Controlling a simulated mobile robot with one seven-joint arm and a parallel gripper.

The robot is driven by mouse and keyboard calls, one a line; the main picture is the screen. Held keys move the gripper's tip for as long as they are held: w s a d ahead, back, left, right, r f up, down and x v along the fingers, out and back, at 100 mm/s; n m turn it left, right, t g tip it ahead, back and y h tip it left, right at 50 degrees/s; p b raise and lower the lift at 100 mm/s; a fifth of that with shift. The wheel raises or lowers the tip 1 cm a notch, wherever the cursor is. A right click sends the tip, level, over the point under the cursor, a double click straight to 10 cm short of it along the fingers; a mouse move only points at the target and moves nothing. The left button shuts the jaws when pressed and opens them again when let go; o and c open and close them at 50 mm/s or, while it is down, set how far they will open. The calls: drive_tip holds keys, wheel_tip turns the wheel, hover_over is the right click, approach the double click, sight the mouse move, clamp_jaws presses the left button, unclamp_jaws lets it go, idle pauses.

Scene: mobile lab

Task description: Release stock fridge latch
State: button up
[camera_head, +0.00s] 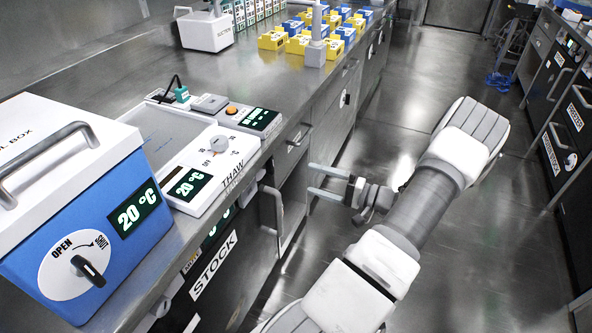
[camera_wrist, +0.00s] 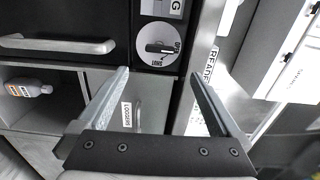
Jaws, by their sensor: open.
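The stock fridge, a dark door with a white STOCK label (camera_head: 213,265), is under the near bench, at the lower middle of the head view. A grey bar handle (camera_head: 277,215) stands to its right. My gripper (camera_head: 311,179) is open and empty, its two fingers pointing left toward the bench front. In the wrist view, a round white dial with a dark latch knob (camera_wrist: 160,46) lies beyond and between my open fingertips (camera_wrist: 159,75), apart from them. I cannot tell if this dial belongs to the stock fridge; its label is mostly cut off.
A blue box (camera_head: 85,235) with its own OPEN/SHUT dial and a thaw unit (camera_head: 205,150) stand on the bench. The wrist view shows a drawer handle (camera_wrist: 60,43), a bottle (camera_wrist: 28,88) in an open shelf and a LOGGERS label (camera_wrist: 127,113).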

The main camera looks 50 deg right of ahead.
drive_tip(key=shift+v, duration=2.4)
drive_tip(key=shift+w, duration=0.1)
